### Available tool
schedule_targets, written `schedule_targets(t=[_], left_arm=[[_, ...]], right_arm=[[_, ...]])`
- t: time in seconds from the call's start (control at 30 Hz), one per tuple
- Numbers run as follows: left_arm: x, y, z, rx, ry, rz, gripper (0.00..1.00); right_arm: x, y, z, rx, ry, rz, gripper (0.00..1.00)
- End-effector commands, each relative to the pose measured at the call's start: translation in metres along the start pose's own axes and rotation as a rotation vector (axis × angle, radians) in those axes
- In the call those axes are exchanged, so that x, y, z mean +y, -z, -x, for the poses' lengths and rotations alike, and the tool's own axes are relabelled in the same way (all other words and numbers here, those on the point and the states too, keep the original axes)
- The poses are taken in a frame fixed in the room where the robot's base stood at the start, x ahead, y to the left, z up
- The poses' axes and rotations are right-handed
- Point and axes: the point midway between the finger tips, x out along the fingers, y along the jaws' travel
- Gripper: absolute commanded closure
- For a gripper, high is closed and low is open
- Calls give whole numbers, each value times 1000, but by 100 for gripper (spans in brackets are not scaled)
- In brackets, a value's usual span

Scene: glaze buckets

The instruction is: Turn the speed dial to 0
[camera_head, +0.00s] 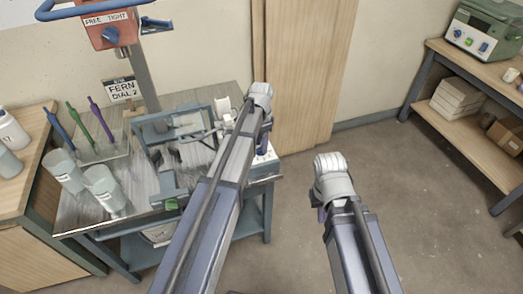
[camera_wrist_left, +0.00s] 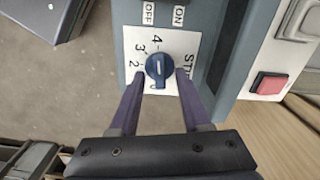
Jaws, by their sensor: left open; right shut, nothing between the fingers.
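The speed dial (camera_wrist_left: 159,68) is a round blue knob with a short white line, on a white scale plate marked with numbers including 2, 3 and 4. The line looks upright in the left wrist view; which end is the pointer I cannot tell. My left gripper (camera_wrist_left: 158,76) is open, one purple finger on either side of the dial; contact is not clear. In the head view the left gripper (camera_head: 265,142) is at the bench's right edge, hiding most of the panel. My right gripper (camera_head: 322,213) is shut and empty over the floor, mostly hidden by its arm.
A red button (camera_wrist_left: 271,83) lies right of the dial, and OFF and ON labels (camera_wrist_left: 164,12) lie above it. The bench (camera_head: 85,222) holds grey cups (camera_head: 103,187) and a blue-grey frame (camera_head: 160,128). Open floor (camera_head: 420,200) lies to the right.

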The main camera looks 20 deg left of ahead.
Motion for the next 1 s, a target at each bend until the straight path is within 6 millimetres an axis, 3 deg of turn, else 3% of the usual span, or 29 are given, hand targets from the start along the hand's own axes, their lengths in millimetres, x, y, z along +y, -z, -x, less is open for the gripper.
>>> schedule_targets(t=[0.07, 0.37, 0.77, 1.0], left_arm=[[0, 0, -8, 0, 0, 0, 52], [0, 0, -7, 0, 0, 0, 52], [0, 0, -7, 0, 0, 0, 98], [0, 0, -7, 0, 0, 0, 100]], right_arm=[[-1, 0, -8, 0, 0, 0, 100], [-1, 0, -7, 0, 0, 0, 100], [-1, 0, -7, 0, 0, 0, 100], [-1, 0, -7, 0, 0, 0, 100]])
